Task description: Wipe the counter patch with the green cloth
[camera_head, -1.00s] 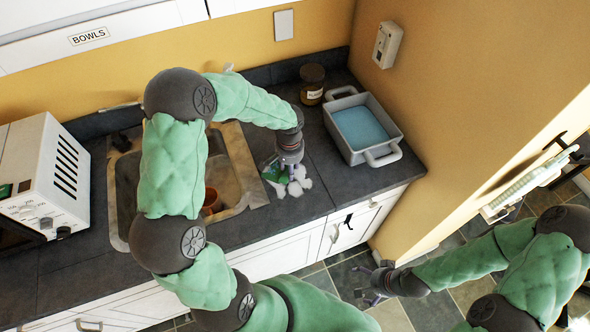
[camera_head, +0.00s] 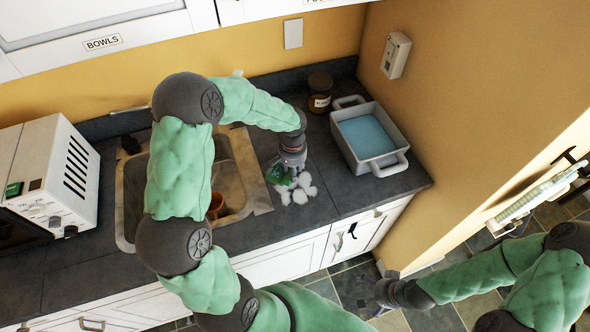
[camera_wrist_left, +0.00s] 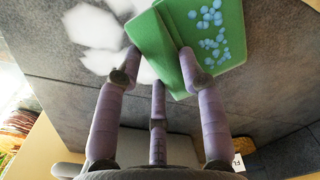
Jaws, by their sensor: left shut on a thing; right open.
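The green cloth (camera_head: 279,176) lies on the dark counter between the sink and the grey tub. It also shows in the left wrist view (camera_wrist_left: 216,35), with pale blue dots on one face. My left gripper (camera_head: 292,165) is shut on the cloth, its fingers (camera_wrist_left: 158,72) pointing down at the counter. The white counter patch (camera_head: 303,190), several irregular blobs, lies beside the cloth on its near right side. In the left wrist view the patch (camera_wrist_left: 95,27) is left of the cloth and partly hidden by it and the fingers. My right gripper (camera_head: 374,298) is low, in front of the cabinets, open and empty.
A grey tub (camera_head: 402,160) with blue contents stands right of the cloth, a dark jar (camera_head: 320,92) behind it. The sink (camera_head: 240,178), holding a brown pot (camera_head: 215,204), is left. A white microwave (camera_head: 40,180) stands farther left. The wall closes the right side.

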